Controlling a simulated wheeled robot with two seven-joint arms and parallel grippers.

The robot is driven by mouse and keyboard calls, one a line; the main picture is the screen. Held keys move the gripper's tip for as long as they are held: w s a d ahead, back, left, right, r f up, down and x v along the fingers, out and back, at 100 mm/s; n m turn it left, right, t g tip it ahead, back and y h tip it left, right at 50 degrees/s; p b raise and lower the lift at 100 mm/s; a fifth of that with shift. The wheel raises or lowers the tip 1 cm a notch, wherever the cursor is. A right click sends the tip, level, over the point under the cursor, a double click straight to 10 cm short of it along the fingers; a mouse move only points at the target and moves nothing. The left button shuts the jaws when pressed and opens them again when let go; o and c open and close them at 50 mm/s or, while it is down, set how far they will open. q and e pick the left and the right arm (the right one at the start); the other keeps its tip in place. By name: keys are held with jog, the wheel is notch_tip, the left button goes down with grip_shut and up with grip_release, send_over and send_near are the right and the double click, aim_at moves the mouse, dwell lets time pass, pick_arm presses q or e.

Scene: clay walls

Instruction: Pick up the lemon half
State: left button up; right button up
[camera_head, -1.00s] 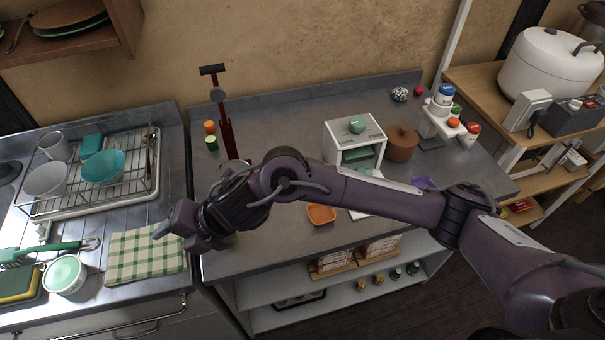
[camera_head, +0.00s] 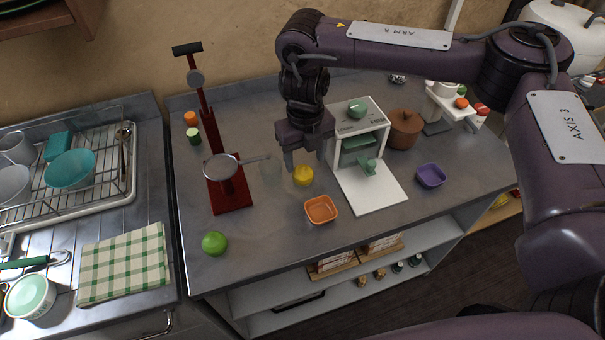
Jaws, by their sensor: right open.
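The lemon half (camera_head: 303,176) is a small yellow piece on the grey metal counter, between the red press and the white open box. My right gripper (camera_head: 305,164) points down just above and behind it, its fingers apart and the lemon half below them. I cannot tell whether the fingers touch it. My left gripper is not in view.
The red press (camera_head: 229,193) with a round pan stands left of the lemon half. An orange bowl (camera_head: 320,209) sits just in front. The white box (camera_head: 372,190) has its door lowered at right. A green lime (camera_head: 214,243) lies near the front edge.

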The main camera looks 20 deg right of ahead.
aim_at(303, 168)
jog(key=shift+w+a+f+p, duration=0.15)
jog(key=shift+f+p, duration=0.25)
jog(key=shift+f, duration=1.95)
jog(key=c, duration=0.8)
jog(key=shift+o, duration=0.2)
